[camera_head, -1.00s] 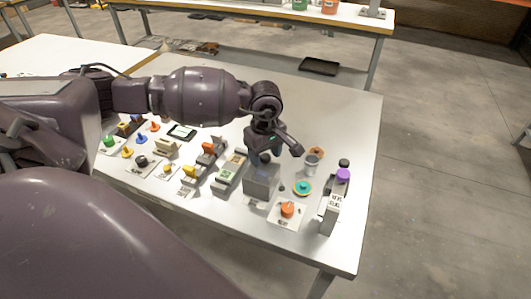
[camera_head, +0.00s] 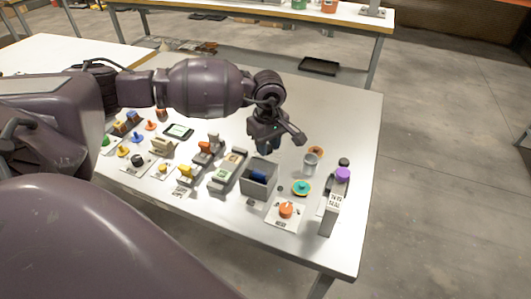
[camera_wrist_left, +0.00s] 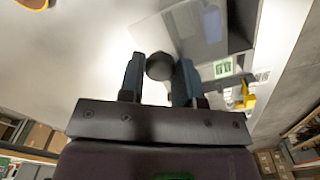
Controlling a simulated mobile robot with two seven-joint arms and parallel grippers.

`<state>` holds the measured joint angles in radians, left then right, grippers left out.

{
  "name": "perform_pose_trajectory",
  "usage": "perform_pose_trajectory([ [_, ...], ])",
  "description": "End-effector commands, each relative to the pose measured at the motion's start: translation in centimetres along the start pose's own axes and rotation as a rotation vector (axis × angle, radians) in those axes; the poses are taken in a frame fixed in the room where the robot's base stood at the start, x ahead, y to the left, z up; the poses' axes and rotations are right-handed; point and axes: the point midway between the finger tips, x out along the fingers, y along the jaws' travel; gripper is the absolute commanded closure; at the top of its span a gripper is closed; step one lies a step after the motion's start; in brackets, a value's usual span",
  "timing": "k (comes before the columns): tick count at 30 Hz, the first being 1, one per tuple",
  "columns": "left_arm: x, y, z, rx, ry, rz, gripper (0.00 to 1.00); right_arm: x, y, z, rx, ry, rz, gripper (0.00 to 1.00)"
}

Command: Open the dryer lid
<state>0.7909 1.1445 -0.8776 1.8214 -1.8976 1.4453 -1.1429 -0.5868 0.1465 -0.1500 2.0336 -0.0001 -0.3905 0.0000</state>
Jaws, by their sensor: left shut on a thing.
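The dryer (camera_head: 258,186) is a grey box near the middle-right of the table in the head view. Its top is uncovered and a dark blue thing (camera_head: 259,176) shows inside. My left gripper (camera_head: 268,147) is just behind the box, pointing down. In the left wrist view its two blue fingers (camera_wrist_left: 160,80) are shut on a dark round knob (camera_wrist_left: 160,66), which looks like the lid's knob. The lid itself is not clearly seen in the head view. My right gripper is not in view.
Several coloured pieces stand left. The table's right edge is free.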

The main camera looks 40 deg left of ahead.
Motion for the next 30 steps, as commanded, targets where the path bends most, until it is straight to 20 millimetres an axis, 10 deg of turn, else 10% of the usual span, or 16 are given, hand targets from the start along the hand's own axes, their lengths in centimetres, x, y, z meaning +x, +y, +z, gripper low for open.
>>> perform_pose_trajectory([
  [9,0.3,4.2,-2.8,-0.002,0.001,-0.001,1.00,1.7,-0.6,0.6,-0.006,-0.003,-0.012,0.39],
  [20,-0.2,4.5,-3.0,0.000,0.001,0.002,1.00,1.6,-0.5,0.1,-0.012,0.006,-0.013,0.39],
  [21,-0.2,4.5,-3.0,0.000,0.001,0.002,0.67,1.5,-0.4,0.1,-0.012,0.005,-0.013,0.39],
  [26,-0.1,4.5,-3.0,0.000,0.001,0.002,0.43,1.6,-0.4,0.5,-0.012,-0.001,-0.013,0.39],
  [30,-0.1,4.4,-3.0,0.000,0.000,0.002,0.43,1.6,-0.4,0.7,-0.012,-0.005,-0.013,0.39],
])
